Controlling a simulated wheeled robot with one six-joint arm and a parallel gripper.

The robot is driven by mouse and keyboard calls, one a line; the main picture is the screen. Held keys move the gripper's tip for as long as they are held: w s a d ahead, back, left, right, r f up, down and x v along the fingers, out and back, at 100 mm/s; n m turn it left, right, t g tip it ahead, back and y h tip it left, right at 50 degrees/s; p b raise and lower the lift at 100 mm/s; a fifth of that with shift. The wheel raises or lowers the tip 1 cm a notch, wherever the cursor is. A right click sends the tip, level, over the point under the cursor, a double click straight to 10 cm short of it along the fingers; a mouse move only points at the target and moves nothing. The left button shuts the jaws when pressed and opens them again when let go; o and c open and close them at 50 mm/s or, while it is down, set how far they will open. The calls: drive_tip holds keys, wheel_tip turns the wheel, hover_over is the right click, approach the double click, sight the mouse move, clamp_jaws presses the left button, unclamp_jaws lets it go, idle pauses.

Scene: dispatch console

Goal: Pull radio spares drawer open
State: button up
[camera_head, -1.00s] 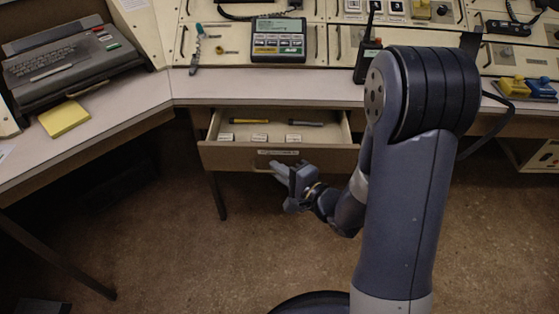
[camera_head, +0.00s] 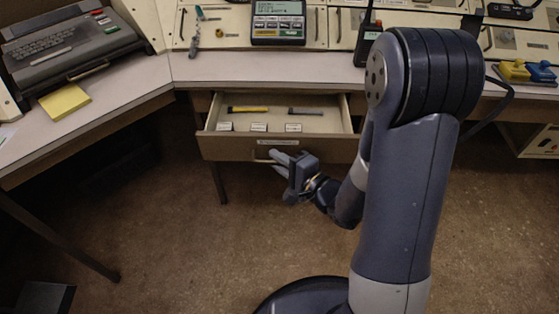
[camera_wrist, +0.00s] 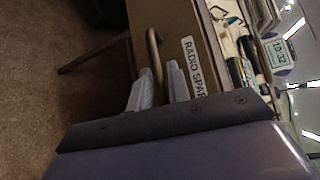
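The radio spares drawer (camera_head: 225,146) stands pulled out under the console desk, with its inside showing. Its front carries a white label (camera_head: 278,142), which reads "RADIO SPA…" in the wrist view (camera_wrist: 192,66). A brass bar handle (camera_wrist: 152,48) is on the drawer front, and part of it shows in the head view (camera_head: 263,161). My gripper (camera_head: 277,163) is at the right part of the handle. In the wrist view its two fingers (camera_wrist: 160,88) are spread apart, with the handle's near end between them. Whether either finger touches the handle cannot be told.
Inside the drawer lie a yellow tool (camera_head: 248,109), a grey tool (camera_head: 306,112) and small white labels. The desk top (camera_head: 250,73) is above, with a radio (camera_head: 368,42) and a keypad unit (camera_head: 278,22). A desk leg (camera_head: 217,184) stands below left. The floor in front is clear.

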drive_tip(key=p+v, duration=0.1)
drive_tip(key=v, duration=0.9)
drive_tip(key=shift+s+d+p, duration=0.25)
drive_tip(key=shift+s+p, duration=0.05)
drive_tip(key=shift+p, duration=0.1)
drive_tip(key=shift+a, duration=0.1)
idle(0.3)
drive_tip(key=shift+b+x, duration=0.9)
drive_tip(key=shift+x, duration=4.45)
